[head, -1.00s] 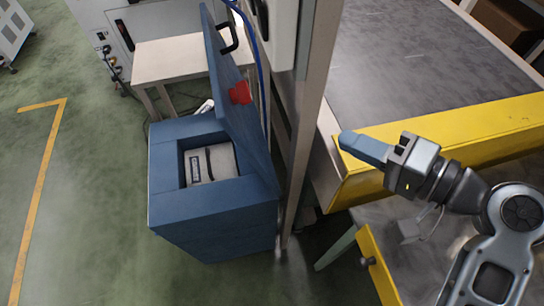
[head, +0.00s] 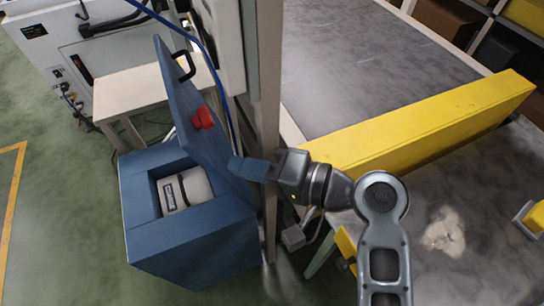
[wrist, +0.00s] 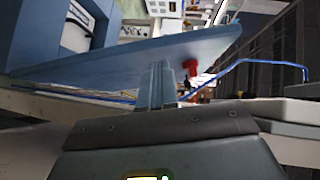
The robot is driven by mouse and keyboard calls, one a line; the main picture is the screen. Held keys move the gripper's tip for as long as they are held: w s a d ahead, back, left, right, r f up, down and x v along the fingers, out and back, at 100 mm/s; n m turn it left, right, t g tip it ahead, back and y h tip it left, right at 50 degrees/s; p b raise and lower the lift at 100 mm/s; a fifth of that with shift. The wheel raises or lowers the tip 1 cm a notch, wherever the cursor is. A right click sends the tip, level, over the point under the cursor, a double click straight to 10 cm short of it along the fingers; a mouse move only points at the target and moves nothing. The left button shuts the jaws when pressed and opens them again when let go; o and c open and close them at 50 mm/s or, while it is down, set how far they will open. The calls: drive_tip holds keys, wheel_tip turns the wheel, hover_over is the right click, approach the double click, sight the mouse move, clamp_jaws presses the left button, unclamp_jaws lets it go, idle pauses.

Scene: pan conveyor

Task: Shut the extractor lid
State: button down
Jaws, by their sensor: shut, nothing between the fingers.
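The blue extractor box (head: 190,243) stands on the floor at the left of the head view, with a light grey unit (head: 186,189) inside its open top. Its blue lid (head: 188,112) is raised and leans up on the right side of the box, with a black handle (head: 184,66) near the top and a red part (head: 203,117) on its face. My gripper (head: 249,168) is shut and empty, on the right of the lid close to its lower part. In the wrist view the shut fingers (wrist: 157,85) point at the lid (wrist: 135,55); I cannot tell whether they touch.
A beige post (head: 268,100) stands right behind the lid, with a blue cable (head: 205,50) beside it. A yellow guard (head: 430,125) borders the conveyor (head: 375,65) at right. A pale table (head: 140,88) stands behind the box. Floor at left is free.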

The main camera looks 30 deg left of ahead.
drive_tip(key=shift+s+a+f, duration=0.2)
drive_tip(key=shift+s+a, duration=0.3)
drive_tip(key=shift+s, duration=0.05)
drive_tip(key=shift+s, duration=0.1)
